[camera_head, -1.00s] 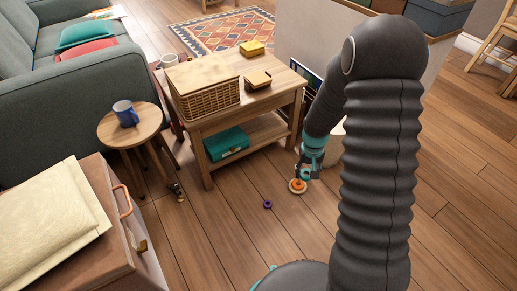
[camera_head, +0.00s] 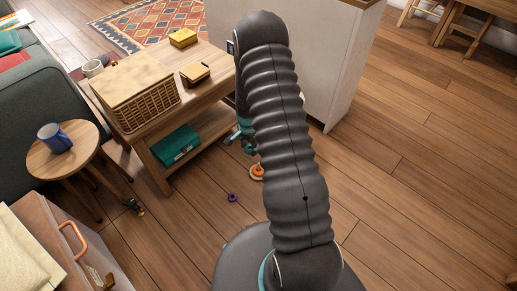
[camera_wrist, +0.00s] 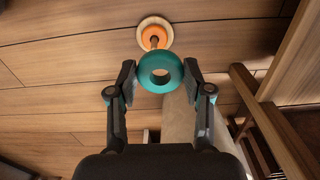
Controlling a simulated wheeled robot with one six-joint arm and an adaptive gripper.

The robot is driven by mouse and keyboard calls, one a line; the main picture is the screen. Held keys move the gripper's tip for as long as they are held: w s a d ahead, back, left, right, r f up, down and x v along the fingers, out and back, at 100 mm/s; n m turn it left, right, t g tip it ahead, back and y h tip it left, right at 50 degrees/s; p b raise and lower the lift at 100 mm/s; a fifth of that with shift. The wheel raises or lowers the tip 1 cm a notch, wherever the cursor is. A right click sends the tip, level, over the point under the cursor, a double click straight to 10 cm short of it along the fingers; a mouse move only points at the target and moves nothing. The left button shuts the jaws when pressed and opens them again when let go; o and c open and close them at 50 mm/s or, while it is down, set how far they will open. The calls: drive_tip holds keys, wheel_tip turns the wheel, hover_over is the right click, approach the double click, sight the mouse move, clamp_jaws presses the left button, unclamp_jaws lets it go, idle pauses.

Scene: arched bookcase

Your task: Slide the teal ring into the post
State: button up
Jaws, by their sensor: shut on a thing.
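The teal ring (camera_wrist: 160,59) is between the two fingertips of my gripper (camera_wrist: 160,74), which is shut on it in the wrist view. Its hole faces the camera. The post (camera_wrist: 154,43) stands on a pale round base (camera_wrist: 141,26) on the floor, with an orange ring (camera_wrist: 163,33) around it. In the wrist view the post shows just above the teal ring, apart from it. In the head view my gripper (camera_head: 245,138) is partly hidden by my arm, above and slightly left of the orange ring (camera_head: 257,170). The teal ring cannot be made out clearly there.
A purple ring (camera_head: 232,197) lies on the floor left of the post. A low wooden table (camera_head: 205,95) with a wicker basket (camera_head: 135,95) stands behind to the left. A pale cabinet (camera_head: 300,60) stands behind my arm.

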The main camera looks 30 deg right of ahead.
drive_tip(key=d+f+m, duration=0.4)
drive_tip(key=shift+f+m, duration=0.1)
drive_tip(key=shift+m, duration=0.2)
drive_tip(key=shift+f+b, duration=2.4)
drive_tip(key=shift+f, duration=0.5)
drive_tip(key=shift+b, duration=0.55)
drive_tip(key=shift+f+b, duration=2.35)
drive_tip(key=shift+f, duration=1.1)
drive_tip(key=o, duration=0.9)
